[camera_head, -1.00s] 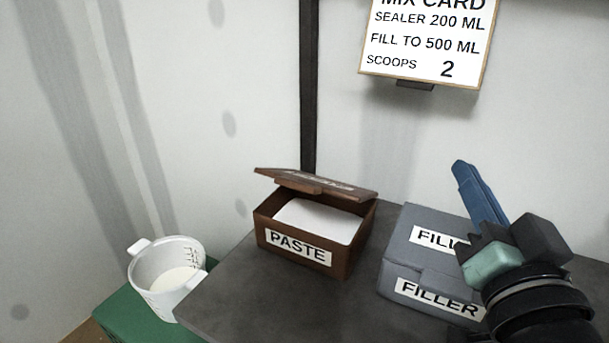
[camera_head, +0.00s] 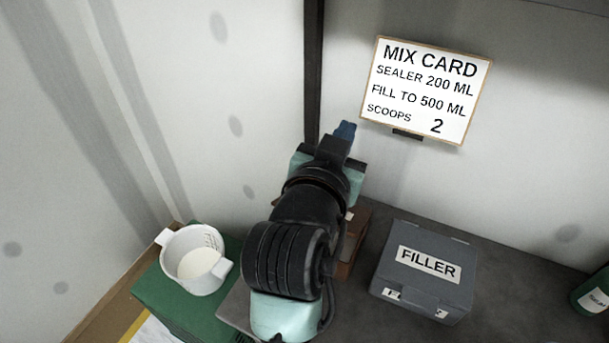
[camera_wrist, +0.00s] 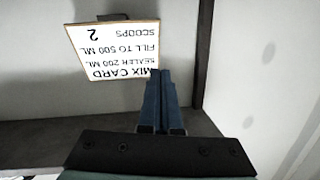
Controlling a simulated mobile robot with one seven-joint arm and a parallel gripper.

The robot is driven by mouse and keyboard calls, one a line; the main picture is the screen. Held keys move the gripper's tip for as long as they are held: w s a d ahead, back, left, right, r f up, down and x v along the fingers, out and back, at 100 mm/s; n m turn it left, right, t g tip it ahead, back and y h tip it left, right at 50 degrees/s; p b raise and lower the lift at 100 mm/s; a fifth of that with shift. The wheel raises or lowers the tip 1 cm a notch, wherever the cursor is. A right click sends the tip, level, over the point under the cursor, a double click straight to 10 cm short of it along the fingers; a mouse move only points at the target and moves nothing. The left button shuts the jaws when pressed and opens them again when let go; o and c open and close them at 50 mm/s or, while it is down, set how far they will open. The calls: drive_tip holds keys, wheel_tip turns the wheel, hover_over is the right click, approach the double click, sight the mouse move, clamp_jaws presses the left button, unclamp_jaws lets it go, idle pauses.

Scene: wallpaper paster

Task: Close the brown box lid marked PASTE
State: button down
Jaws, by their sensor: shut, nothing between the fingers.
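The brown PASTE box (camera_head: 349,248) is mostly hidden behind my arm in the head view; only a strip of its right side shows. Its lid and label are covered, so I cannot tell how far the lid stands open. My gripper (camera_head: 345,131) is above and behind the box in the head view, near the dark wall post. Its blue fingers also show in the wrist view (camera_wrist: 162,100), together and empty, with the wall and mix card beyond them.
A grey FILLER box (camera_head: 427,262) stands closed to the right on the dark table (camera_head: 510,290). A white bucket (camera_head: 194,260) sits on a green surface (camera_head: 165,295) at the left. The mix card (camera_head: 427,90) hangs on the wall. A green bottle (camera_head: 592,292) is at the far right.

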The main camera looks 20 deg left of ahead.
drive_tip(key=s+a+f+g+h+p, duration=0.2)
drive_tip(key=s+a+f+g+p, duration=0.45)
drive_tip(key=p, duration=0.85)
drive_tip(key=w+f, duration=0.2)
drive_tip(key=w+d+f, duration=0.1)
drive_tip(key=f, duration=0.2)
drive_tip(key=w+d+f+p, duration=0.1)
drive_tip(key=w+f, duration=0.1)
drive_tip(key=shift+w+f, duration=0.3)
drive_tip(key=f, duration=0.1)
drive_tip(key=s+f+p, duration=0.1)
drive_tip(key=f, duration=0.1)
drive_tip(key=shift+s, duration=0.25)
drive_tip(key=shift+s+f, duration=0.25)
drive_tip(key=shift+f, duration=0.1)
drive_tip(key=shift+f, duration=0.1)
